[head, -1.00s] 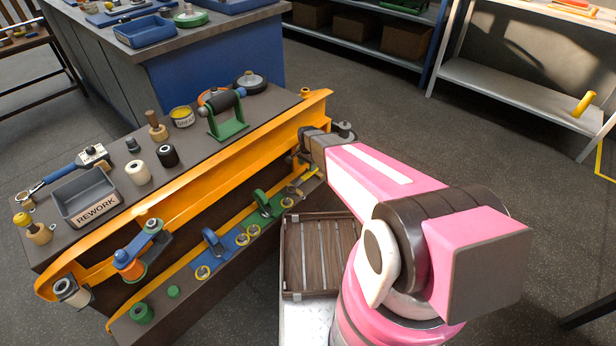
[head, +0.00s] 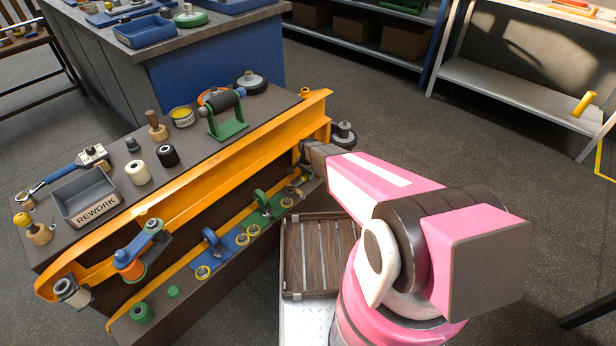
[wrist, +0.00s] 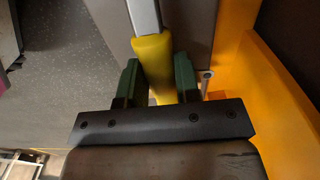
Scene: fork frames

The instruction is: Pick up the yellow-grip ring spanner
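In the wrist view the yellow grip (wrist: 152,58) of the ring spanner lies between the two green fingers of my gripper (wrist: 157,82). The fingers sit close on both sides of the grip, with no clear gap. The spanner's grey metal shank (wrist: 144,15) runs away towards the top of the view. Its ring end is out of view. In the head view my gripper (head: 300,168) is at the right end of the lower shelf, below the orange beam, and the spanner is too small and covered to make out.
The orange beam (head: 200,185) runs close above and beside my gripper. Blue and green holders with yellow rings stand along the lower shelf (head: 170,320). A wooden slatted crate (head: 318,290) lies below my arm. A dark round weight (head: 343,132) shows beyond the beam's end.

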